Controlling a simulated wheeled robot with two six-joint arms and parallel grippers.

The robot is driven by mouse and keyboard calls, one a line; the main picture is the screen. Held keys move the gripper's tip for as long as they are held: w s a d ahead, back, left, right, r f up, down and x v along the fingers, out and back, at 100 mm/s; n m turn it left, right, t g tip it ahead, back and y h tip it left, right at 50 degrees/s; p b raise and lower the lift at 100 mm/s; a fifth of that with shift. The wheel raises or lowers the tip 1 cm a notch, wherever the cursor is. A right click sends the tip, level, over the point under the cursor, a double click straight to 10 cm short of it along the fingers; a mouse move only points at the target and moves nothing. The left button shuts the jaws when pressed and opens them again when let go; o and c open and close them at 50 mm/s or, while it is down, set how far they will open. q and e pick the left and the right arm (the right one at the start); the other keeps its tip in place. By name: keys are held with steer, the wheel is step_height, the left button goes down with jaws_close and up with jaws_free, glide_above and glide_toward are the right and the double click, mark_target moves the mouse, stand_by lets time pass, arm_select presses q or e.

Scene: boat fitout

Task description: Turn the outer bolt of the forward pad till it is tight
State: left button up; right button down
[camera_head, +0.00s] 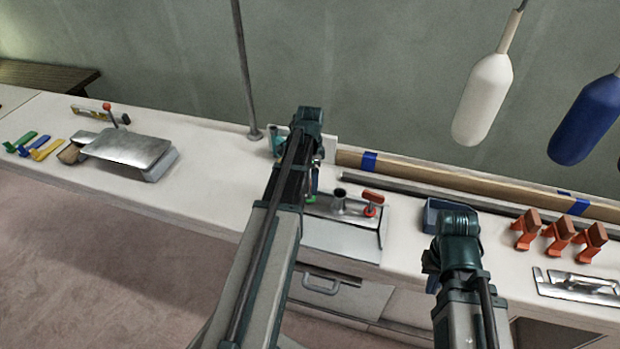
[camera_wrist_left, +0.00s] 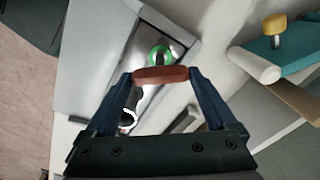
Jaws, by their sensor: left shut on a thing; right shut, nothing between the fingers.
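My left gripper (camera_wrist_left: 161,77) is shut on a red-brown bolt handle (camera_wrist_left: 160,74), which lies crosswise between its blue fingers. A green ring (camera_wrist_left: 159,54) shows just beyond the handle, above a shiny metal pad (camera_wrist_left: 151,92). A short metal tube (camera_wrist_left: 128,119) stands beside it. In the head view my left arm hides most of the held bolt. There the pad (camera_head: 326,210) carries the upright tube (camera_head: 339,198) and another red-handled bolt (camera_head: 372,203) to its right. My right gripper (camera_head: 433,270) is shut and empty near the bench's front, its fingers mostly hidden.
A blue bin (camera_head: 432,212) and orange clamps (camera_head: 560,232) stand to the right. A long wooden plank (camera_head: 450,184) lies along the back. A pole (camera_head: 244,75) rises from the bench. White and blue fenders (camera_head: 484,100) hang at upper right.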

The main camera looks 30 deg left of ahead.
arm_select(q)
steer(key=shift+a, duration=0.15)
steer(key=o, duration=1.1)
steer(key=shift+c, duration=0.2)
steer(key=shift+r, duration=0.2)
step_height(320, 180, up, 14)
steer(key=p, duration=1.3)
steer(key=shift+f+p, duration=0.2)
steer(key=shift+p, duration=0.2)
